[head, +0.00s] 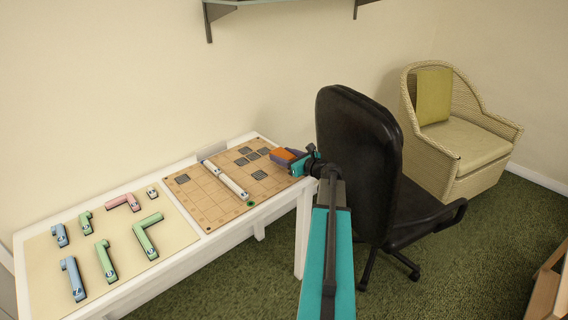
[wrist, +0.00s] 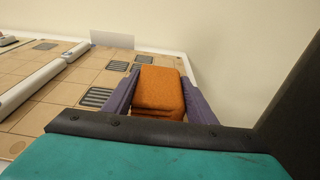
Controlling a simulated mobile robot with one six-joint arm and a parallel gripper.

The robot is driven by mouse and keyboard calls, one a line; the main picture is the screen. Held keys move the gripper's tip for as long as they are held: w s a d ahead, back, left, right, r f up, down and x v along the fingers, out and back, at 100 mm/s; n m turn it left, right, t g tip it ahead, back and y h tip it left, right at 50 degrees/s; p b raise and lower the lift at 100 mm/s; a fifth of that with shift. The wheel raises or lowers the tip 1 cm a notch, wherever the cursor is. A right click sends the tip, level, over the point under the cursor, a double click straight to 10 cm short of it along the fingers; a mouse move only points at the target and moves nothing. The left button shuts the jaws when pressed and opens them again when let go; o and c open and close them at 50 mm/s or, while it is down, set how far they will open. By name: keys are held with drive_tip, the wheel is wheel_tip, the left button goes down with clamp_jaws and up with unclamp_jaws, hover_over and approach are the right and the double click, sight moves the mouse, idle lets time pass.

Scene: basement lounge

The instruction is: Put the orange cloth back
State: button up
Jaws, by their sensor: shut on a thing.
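The orange cloth (wrist: 160,90) is a folded, thick block seen between the two purple fingers of my gripper (wrist: 160,98) in the wrist view. My gripper is shut on it, with a finger against each side. In the head view the orange cloth (head: 284,155) shows at the right end of the white table, by the edge of the grid board. My gripper (head: 292,158) is partly hidden there by my own wrist. I cannot tell whether the cloth touches the surface below.
The tan grid board (head: 207,194) carries dark squares and a white bar (head: 226,180). Several coloured pieces lie on the pale mat (head: 180,236) at left. A black office chair (head: 350,130) stands close right of my gripper. A wicker armchair (head: 470,160) stands behind it.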

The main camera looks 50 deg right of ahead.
drive_tip(key=shift+f, duration=1.75)
drive_tip(key=shift+f, duration=0.1)
drive_tip(key=o, duration=1.1)
drive_tip(key=shift+c, duration=0.2)
drive_tip(key=d+v, duration=0.1)
drive_tip(key=v, duration=1.1)
drive_tip(key=shift+a+b, duration=0.35)
drive_tip(key=shift+a, duration=0.15)
